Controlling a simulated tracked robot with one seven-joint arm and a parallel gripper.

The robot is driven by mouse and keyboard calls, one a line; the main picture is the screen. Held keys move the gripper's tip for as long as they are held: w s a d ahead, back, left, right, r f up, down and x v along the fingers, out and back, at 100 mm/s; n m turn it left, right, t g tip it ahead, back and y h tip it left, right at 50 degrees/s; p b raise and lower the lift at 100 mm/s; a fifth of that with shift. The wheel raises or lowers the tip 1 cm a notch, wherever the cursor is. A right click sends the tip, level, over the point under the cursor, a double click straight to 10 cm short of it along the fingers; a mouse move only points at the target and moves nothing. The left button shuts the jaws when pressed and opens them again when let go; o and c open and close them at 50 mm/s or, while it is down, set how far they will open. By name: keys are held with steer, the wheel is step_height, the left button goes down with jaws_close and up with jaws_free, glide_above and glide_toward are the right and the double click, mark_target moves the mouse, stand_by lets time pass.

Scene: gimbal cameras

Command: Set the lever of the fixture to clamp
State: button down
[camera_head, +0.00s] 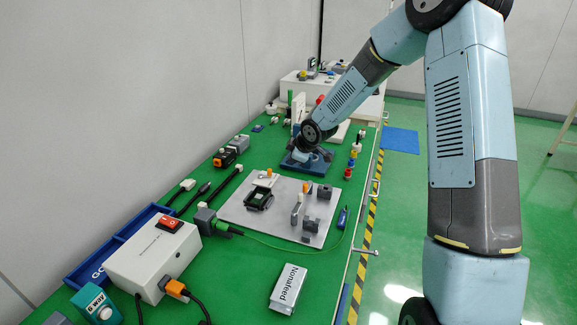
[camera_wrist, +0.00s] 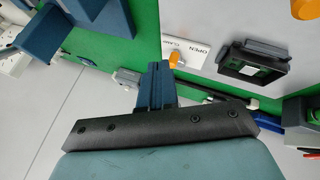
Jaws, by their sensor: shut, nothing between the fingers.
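The fixture's lever shows as an orange knob (camera_wrist: 174,60) on a white plate marked OPEN, with a second, smaller word beside it, in the wrist view. I cannot tell which position it is set to. In the head view the knob (camera_head: 268,172) stands at the back left of the grey plate (camera_head: 240,209). A black square fixture (camera_wrist: 255,62) with a pale centre lies to its right. My gripper (camera_wrist: 155,75) is shut and empty, with blue fingers, near the lever and apparently apart from it. In the head view its fingers are hidden by the arm.
A blue stand (camera_head: 313,164) is under my wrist, beyond the plate. Grey blocks (camera_head: 310,226) and another orange-topped part (camera_head: 308,186) stand on the plate's right.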

steer(key=shift+s+d+r, duration=0.15)
steer(key=shift+d+r, duration=0.35)
steer(key=shift+r, duration=0.2)
